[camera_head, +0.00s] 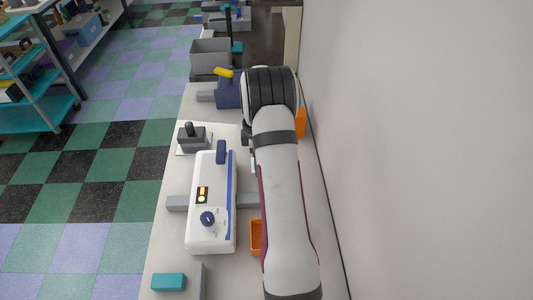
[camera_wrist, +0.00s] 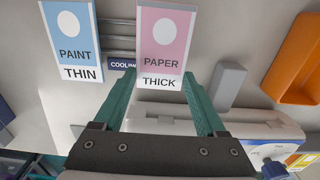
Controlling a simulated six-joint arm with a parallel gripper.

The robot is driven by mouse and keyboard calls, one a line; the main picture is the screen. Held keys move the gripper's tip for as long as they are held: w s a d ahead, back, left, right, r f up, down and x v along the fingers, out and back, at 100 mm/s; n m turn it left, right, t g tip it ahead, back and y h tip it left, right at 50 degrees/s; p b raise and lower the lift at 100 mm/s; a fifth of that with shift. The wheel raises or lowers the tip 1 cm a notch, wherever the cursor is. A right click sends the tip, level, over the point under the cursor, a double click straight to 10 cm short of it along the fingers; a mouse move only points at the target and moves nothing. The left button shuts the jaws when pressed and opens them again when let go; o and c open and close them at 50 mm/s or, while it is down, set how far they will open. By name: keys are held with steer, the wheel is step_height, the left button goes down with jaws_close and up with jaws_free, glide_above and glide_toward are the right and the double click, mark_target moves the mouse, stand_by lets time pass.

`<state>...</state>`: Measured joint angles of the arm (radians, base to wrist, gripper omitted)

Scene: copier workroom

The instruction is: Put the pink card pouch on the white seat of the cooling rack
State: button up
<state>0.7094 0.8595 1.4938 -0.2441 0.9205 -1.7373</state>
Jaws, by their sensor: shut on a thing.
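In the wrist view, my gripper (camera_wrist: 160,76) has its two teal fingers at the lower edge of the pink card pouch (camera_wrist: 164,45). The pouch reads PAPER, with THICK on a white strip along its bottom, and has a white oval. The gripper is shut on it. Behind it are the grey bars of the cooling rack (camera_wrist: 118,29) and a dark label (camera_wrist: 122,63) whose readable part is COOL. I cannot make out the white seat for certain. In the head view, my arm hides the gripper and the pouch.
A blue card (camera_wrist: 70,38) reading PAINT and THIN is left of the pouch. An orange tray (camera_wrist: 301,62) and a grey block (camera_wrist: 229,84) are to the right. In the head view, a white laminator-like machine (camera_head: 211,225) stands on the bench, with an orange bin (camera_head: 256,238) beside it.

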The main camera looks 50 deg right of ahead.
steer(key=shift+f, duration=0.25)
steer(key=o, duration=1.3)
steer(key=shift+c, duration=0.2)
step_height(320, 180, up, 16)
steer(key=shift+f, duration=0.15)
